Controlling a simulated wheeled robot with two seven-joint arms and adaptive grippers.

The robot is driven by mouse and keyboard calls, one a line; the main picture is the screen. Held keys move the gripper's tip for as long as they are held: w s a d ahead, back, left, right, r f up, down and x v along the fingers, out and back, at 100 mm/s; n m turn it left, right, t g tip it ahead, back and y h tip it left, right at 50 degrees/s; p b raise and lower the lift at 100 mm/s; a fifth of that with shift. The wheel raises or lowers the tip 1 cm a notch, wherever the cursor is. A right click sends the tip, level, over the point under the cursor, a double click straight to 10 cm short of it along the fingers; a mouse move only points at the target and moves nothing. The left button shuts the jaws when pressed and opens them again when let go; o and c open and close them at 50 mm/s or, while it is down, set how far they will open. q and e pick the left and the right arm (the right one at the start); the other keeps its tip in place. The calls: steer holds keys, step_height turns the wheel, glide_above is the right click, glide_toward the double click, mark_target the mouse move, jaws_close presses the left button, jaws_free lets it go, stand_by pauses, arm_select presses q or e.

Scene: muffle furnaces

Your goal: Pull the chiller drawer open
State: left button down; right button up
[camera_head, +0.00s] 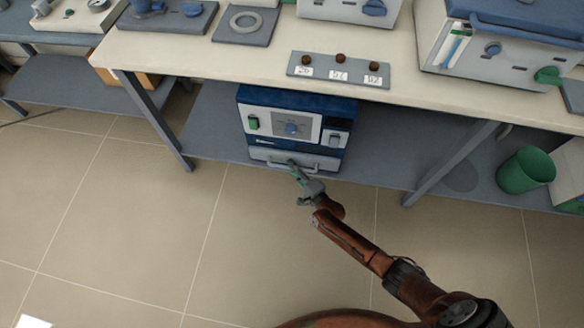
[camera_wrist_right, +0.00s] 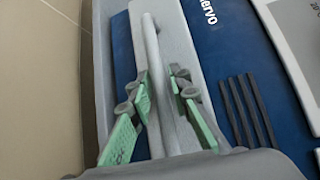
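The chiller (camera_head: 300,104) is a blue box with a pale control panel on the low shelf under the bench. Its drawer (camera_head: 262,154) is the light grey front at the bottom, and looks shut against the body. A bar handle (camera_head: 309,167) runs across it. My right gripper (camera_head: 294,168) is at the handle. In the right wrist view, the handle bar (camera_wrist_right: 152,45) passes between the two green-padded fingers (camera_wrist_right: 162,78), with a small gap beside at least the right finger. The fingers look open around the bar; contact is unclear. My left gripper is not in view.
The low shelf (camera_head: 385,150) holds the chiller and a green bin (camera_head: 524,170) at the right. A bench leg (camera_head: 150,118) stands left of the chiller, another (camera_head: 450,160) right. The tiled floor (camera_head: 130,215) before the shelf is clear apart from my arm.

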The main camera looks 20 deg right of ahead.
jaws_close()
stand_by(0.3)
steer(key=shift+s, duration=0.1)
